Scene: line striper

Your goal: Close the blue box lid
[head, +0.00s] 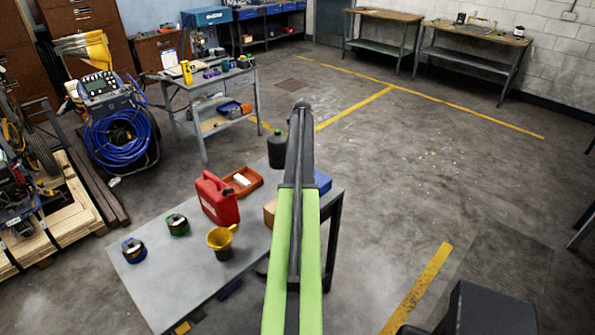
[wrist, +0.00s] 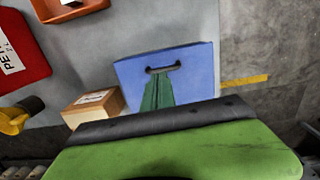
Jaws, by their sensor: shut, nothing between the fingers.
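The blue box (wrist: 196,78) is in the middle of the wrist view, with a dark handle or slot on the face toward me. I cannot tell its lid apart from its body or how far it stands open. In the head view only a blue part (head: 323,183) shows at the table's far right, beside my arm, which hides the rest. My gripper (wrist: 159,78) shows as two dark green ridged fingers, shut and empty, overlapping the blue face just below the slot. I cannot tell whether they touch it.
A cardboard box (wrist: 92,106) stands left of the blue box. A red can (head: 217,198), an orange tray (head: 243,181), a yellow funnel (head: 221,240) and two tape rolls share the grey table (head: 190,283). The floor to the right (head: 420,165) is mostly clear.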

